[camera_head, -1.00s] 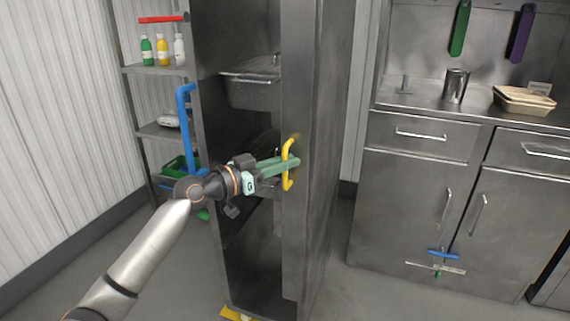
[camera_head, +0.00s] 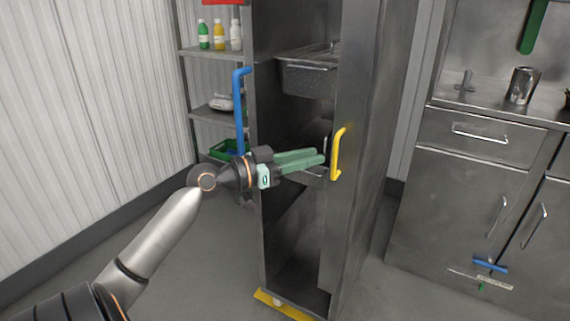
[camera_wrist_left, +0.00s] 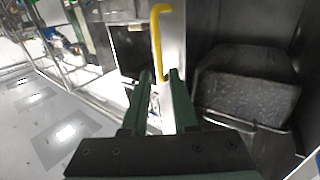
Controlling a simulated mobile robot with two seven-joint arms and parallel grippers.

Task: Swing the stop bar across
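No part is clearly marked as the stop bar. A yellow handle (camera_head: 337,154) is on the front edge of the tall steel cabinet's right-hand panel (camera_head: 360,200). A blue bar (camera_head: 239,112) stands upright at the cabinet's left edge. My left gripper (camera_head: 322,159) has green fingers pointing right, just left of the yellow handle and in front of the cabinet opening. In the left wrist view its fingers (camera_wrist_left: 160,80) are apart with nothing held between them, and the yellow handle (camera_wrist_left: 157,40) rises beyond them. My right gripper is not in view.
Steel pans (camera_head: 308,78) sit inside the tall cabinet. Shelves with bottles (camera_head: 219,36) stand behind it at left. A counter with drawers (camera_head: 478,135) is at right, with a small blue piece (camera_head: 490,265) on its lower doors. Floor (camera_head: 205,270) is clear at front left.

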